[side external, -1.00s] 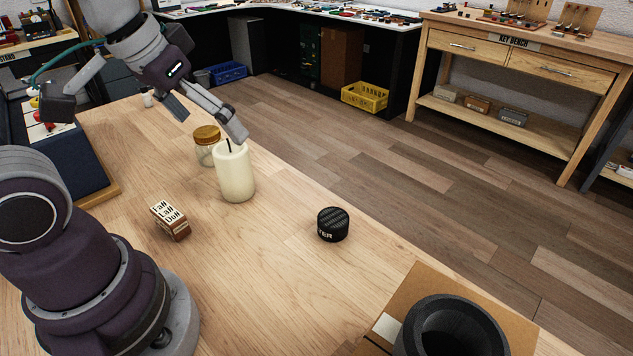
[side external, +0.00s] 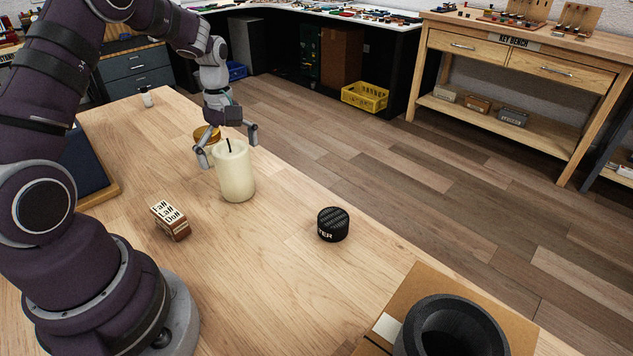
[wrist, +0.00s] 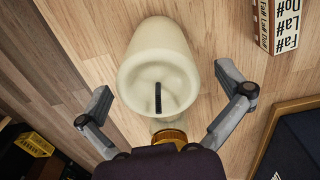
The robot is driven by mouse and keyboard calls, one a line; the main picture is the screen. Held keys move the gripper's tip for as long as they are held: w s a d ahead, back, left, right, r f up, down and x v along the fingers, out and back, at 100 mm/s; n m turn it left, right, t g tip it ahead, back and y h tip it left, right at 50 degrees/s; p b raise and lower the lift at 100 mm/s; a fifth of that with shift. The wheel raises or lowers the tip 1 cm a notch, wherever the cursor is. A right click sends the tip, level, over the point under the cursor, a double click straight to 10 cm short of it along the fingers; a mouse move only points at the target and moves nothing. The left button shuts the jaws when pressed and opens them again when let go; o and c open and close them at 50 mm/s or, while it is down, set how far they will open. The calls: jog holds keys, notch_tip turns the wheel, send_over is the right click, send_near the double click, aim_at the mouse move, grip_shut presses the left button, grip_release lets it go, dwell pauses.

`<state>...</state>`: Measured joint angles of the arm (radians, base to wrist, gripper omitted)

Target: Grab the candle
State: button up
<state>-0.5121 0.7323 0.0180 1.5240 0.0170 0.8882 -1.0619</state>
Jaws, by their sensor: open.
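A cream pillar candle (side external: 235,172) with a dark wick stands upright on the wooden table. My gripper (side external: 228,148) is open at the candle's top, on its far side, with one finger to each side in the side external view. In the wrist view, the candle (wrist: 158,70) lies ahead between the spread fingers of my gripper (wrist: 160,88). Gaps show on both sides, and nothing is held. Whether a finger touches the candle cannot be told from the side.
A jar with a gold lid (side external: 207,134) stands close behind the candle, partly hidden by my gripper. A lettered box (side external: 170,221) is left of the candle.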

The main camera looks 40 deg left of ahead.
notch_tip(320, 180, down, 3)
jog(key=shift+d+f, duration=0.1)
jog(key=c, duration=1.1)
